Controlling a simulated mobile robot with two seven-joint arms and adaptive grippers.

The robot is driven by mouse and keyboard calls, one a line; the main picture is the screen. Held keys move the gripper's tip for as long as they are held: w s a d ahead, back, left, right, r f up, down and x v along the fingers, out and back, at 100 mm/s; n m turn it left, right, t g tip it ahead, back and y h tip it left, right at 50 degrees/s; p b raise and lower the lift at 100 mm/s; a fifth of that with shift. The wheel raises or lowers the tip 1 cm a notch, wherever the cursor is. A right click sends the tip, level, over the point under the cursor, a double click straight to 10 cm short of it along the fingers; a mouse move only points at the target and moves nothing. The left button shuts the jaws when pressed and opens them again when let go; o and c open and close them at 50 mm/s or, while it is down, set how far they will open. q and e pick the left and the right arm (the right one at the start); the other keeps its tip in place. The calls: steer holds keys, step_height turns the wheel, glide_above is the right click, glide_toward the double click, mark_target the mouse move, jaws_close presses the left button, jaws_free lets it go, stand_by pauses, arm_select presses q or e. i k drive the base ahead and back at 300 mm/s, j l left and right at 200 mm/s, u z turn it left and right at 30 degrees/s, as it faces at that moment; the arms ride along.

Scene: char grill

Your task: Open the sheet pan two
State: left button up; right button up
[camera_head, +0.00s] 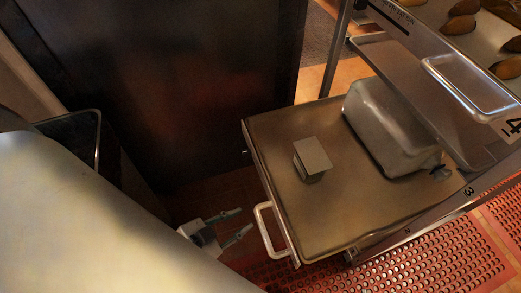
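A brown flat sheet pan (315,215) juts out from the rack at the right, with its pale handle (269,230) at its near left edge. I cannot read a number two on it. A small grey box (312,158) and a metal loaf-shaped container (390,128) stand on it. My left gripper (243,219) is just left of the handle, its two dark fingers apart and pointing toward it. It looks empty, and a small gap shows between the fingertips and the handle. My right gripper is not in view.
A higher pan (385,55) with its own handle (470,86) sits in the rack, near labels 3 and 4. Brown food pieces (460,24) lie at the top right. A dark cabinet (170,90) stands behind. A red perforated mat (420,262) covers the floor.

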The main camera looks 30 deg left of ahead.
mark_target(354, 204)
steer(key=k+l+u, duration=0.1)
steer(key=l+u, duration=0.25)
steer(key=k+l+u, duration=0.1)
steer(key=u, duration=0.25)
steer(key=k+l+u, duration=0.15)
steer(key=u, duration=0.2)
steer(key=l, duration=0.1)
